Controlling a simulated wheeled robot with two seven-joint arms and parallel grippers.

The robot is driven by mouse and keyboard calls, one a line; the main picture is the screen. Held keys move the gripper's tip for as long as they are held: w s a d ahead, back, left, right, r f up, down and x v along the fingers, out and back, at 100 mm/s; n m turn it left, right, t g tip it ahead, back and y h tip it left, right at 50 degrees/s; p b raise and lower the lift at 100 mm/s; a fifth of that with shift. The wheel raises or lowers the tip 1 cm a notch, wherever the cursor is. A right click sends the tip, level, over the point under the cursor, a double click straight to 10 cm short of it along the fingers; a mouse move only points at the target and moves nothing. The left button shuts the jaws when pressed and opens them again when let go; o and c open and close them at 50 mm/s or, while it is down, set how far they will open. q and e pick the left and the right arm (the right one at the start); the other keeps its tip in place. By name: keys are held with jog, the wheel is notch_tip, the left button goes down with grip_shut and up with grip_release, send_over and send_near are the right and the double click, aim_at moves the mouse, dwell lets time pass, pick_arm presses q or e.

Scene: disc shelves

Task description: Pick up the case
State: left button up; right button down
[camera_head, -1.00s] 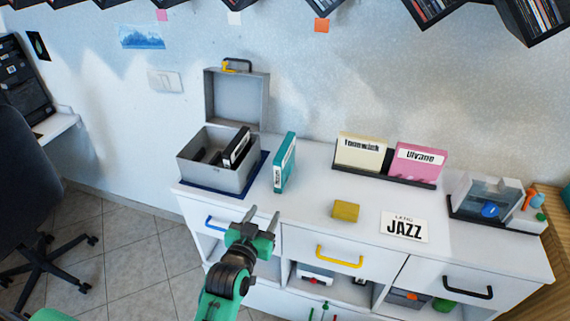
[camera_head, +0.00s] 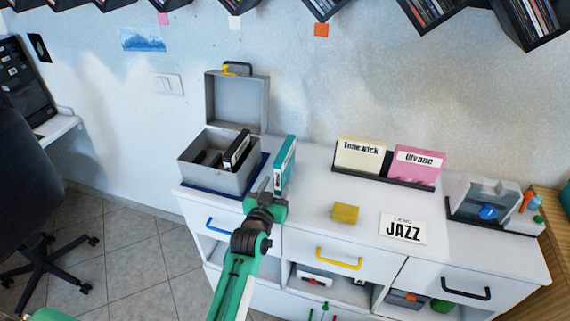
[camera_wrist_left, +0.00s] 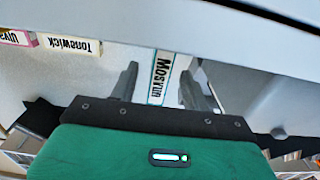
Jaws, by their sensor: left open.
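A teal case (camera_head: 285,165) stands upright on the white cabinet top, just right of the grey box. In the left wrist view its white spine (camera_wrist_left: 160,78), lettered "Mosvun", shows between my fingers. My left gripper (camera_head: 271,187) is open at the near side of the teal case, its fingers pointing at it. In the left wrist view the left gripper (camera_wrist_left: 160,88) has one finger on each side of the spine, with gaps showing. I cannot tell how deep the case sits between them. The gripper partly hides the case's lower near edge in the head view. My right gripper is out of view.
An open grey box (camera_head: 217,178) holding dark cases stands left on a blue mat (camera_head: 205,190). A yellow block (camera_head: 345,213), a "JAZZ" card (camera_head: 403,229) and a dark rack with cream (camera_head: 360,154) and pink (camera_head: 416,166) cases lie right. A grey device (camera_head: 487,196) stands far right.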

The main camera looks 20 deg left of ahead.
aim_at(277, 181)
pick_arm(q)
jog(key=w, duration=0.3)
jog(key=shift+w+r+p, duration=0.15)
jog(key=shift+w+p, duration=0.2)
jog(key=shift+w, duration=0.35)
jog(key=shift+c, duration=1.1)
grip_shut()
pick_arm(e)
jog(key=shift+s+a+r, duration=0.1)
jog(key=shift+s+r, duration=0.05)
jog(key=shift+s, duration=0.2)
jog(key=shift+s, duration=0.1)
